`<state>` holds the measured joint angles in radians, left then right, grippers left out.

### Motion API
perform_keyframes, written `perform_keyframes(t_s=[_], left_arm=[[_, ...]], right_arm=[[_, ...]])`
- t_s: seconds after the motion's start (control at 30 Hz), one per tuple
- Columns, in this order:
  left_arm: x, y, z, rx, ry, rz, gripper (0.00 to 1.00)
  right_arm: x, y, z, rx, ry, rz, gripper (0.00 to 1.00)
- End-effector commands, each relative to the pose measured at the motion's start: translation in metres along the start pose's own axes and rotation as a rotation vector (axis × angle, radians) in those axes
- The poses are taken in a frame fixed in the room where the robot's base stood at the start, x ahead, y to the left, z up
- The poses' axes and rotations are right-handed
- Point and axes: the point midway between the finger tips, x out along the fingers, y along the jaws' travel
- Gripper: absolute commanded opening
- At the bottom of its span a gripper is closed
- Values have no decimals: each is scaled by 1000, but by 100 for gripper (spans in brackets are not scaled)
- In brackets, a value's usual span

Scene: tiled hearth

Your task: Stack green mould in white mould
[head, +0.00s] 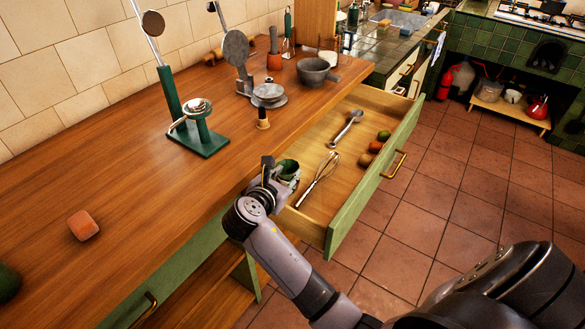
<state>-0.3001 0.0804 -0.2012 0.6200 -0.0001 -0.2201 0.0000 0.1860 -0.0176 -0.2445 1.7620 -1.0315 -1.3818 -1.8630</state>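My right gripper (281,175) is at the near left corner of the open drawer, beside the worktop edge. A small green cup-shaped mould (288,167) sits between its fingers, which look closed on it; the fingers and wrist hide part of it. A small white round thing (327,58) stands at the back of the worktop, behind the grey mortar, and may be the white mould; it is too small to tell. The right gripper is far from it. My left gripper is not in view.
The open drawer (337,228) holds a whisk (319,180), a metal spoon-like tool (344,130) and several small fruits. A grey mortar (314,71), a green stand (197,140) and an orange block (83,226) are on the wooden worktop. Its middle is clear.

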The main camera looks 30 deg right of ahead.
Motion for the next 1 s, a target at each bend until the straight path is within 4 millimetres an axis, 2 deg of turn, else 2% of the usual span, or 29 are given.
perform_keyframes(t_s=[0.1, 0.3, 1.0], left_arm=[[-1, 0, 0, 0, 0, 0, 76], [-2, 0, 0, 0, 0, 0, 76], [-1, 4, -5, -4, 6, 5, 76]], right_arm=[[-19, 0, 0, 0, 1, 1, 31], [-33, 0, 0, 1, 0, -1, 31], [-34, 0, 0, 0, 0, -1, 31]])
